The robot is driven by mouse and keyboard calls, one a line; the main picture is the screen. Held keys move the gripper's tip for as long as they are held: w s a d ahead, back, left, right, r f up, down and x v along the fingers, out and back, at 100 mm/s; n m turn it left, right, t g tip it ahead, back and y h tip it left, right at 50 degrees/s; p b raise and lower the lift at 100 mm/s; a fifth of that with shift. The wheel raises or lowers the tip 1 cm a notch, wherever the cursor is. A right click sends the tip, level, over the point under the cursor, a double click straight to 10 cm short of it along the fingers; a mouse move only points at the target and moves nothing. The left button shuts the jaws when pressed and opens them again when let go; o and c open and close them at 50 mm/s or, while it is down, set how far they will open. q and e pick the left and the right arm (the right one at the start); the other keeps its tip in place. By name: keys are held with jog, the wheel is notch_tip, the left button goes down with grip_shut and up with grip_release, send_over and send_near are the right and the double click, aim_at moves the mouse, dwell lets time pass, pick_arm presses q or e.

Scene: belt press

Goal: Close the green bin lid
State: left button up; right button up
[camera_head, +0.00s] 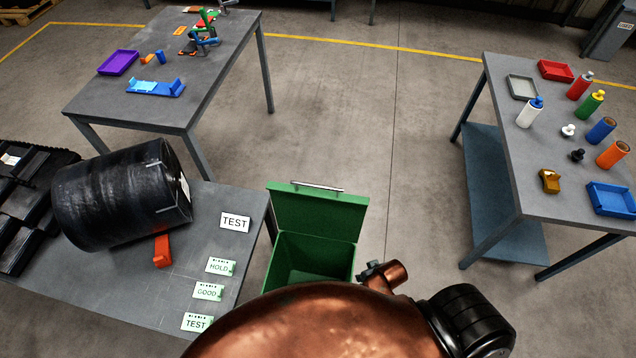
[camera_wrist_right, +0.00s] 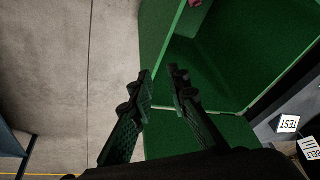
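The green bin (camera_head: 310,262) stands on the floor beside the near-left table. Its green lid (camera_head: 320,215) is raised at the far side, with a metal handle bar along its top edge; the bin's dark inside shows. In the right wrist view, my right gripper (camera_wrist_right: 162,74) is open and empty, its two dark fingers apart over the green bin (camera_wrist_right: 155,30) and the green panel below its opening. I cannot tell whether they touch it. My copper-coloured arm hides the bin's near side in the head view. My left gripper is not identifiable.
The near-left table (camera_head: 120,300) holds a black roll (camera_head: 120,195), an orange block (camera_head: 162,250) and several label cards. The right table (camera_head: 490,150) holds bottles and trays. The far-left table (camera_head: 150,110) holds trays and small parts. Floor behind the lid is clear.

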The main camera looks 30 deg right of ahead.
jog(key=w+a+r+m+t+y+p, duration=0.2)
jog(key=w+r+m+t+y, duration=0.1)
jog(key=w+r, duration=0.45)
jog(key=m+t+y+p, duration=0.3)
jog(key=m+t+y, duration=0.25)
jog(key=m, duration=0.85)
send_near(317, 186)
jog(key=shift+w+a+f, duration=0.6)
jog(key=shift+w+a, duration=0.1)
jog(key=shift+a, duration=0.15)
jog(key=shift+w+t+p, duration=0.3)
jog(key=shift+t, duration=0.05)
jog(key=p+x, duration=0.2)
jog(key=x, duration=0.4)
jog(key=shift+d, duration=0.1)
jog(key=shift+w+a+f, duration=0.25)
jog(key=shift+w+a, duration=0.1)
jog(key=shift+w, duration=0.25)
pick_arm(q)
notch_tip(317, 186, up, 8)
jog(key=s, duration=0.1)
jog(key=shift+s+r, duration=0.15)
jog(key=shift+r, duration=0.05)
pick_arm(e)
jog(key=shift+c, duration=0.4)
grip_shut()
